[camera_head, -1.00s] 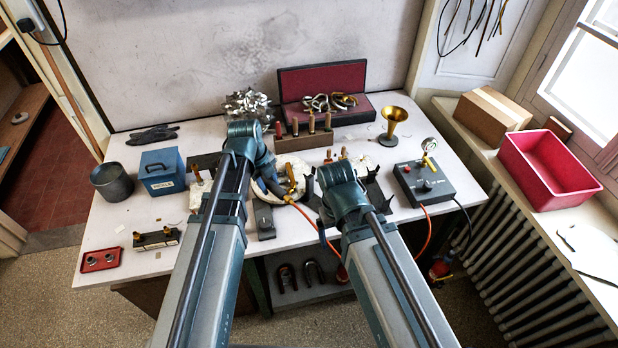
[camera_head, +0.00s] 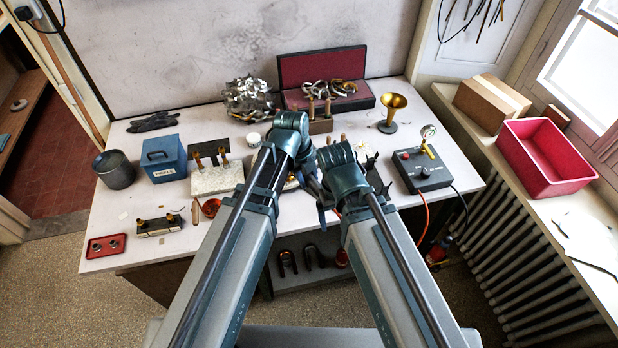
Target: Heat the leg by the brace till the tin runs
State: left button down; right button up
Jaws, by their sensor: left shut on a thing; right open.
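My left gripper (camera_head: 308,180) reaches down over the middle of the bench. It is shut on the torch, of which only a dark blue part (camera_head: 321,194) shows between my arms. A short bit of the orange hose (camera_head: 335,212) shows below it. My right gripper (camera_head: 346,188) is just right of and lower than the left, open, its fingers mostly hidden by my wrist. A small brass-coloured piece (camera_head: 290,183) shows beside my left forearm. The leg and its brace are hidden behind my arms, so I cannot tell whether a flame touches them or the tin runs.
A pale slab (camera_head: 215,181) with upright pieces stands left of my arm. A dark pot (camera_head: 115,170), blue box (camera_head: 163,160) and red tray (camera_head: 106,247) are farther left.

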pick_arm(q)
jog(key=w+a+f+b, duration=0.2)
jog(key=w+f+b, duration=0.1)
jog(key=f+b, duration=0.7)
jog(key=shift+a+f, duration=0.2)
jog(key=shift+f, duration=0.25)
jog(key=shift+w, duration=0.1)
dwell(6.5)
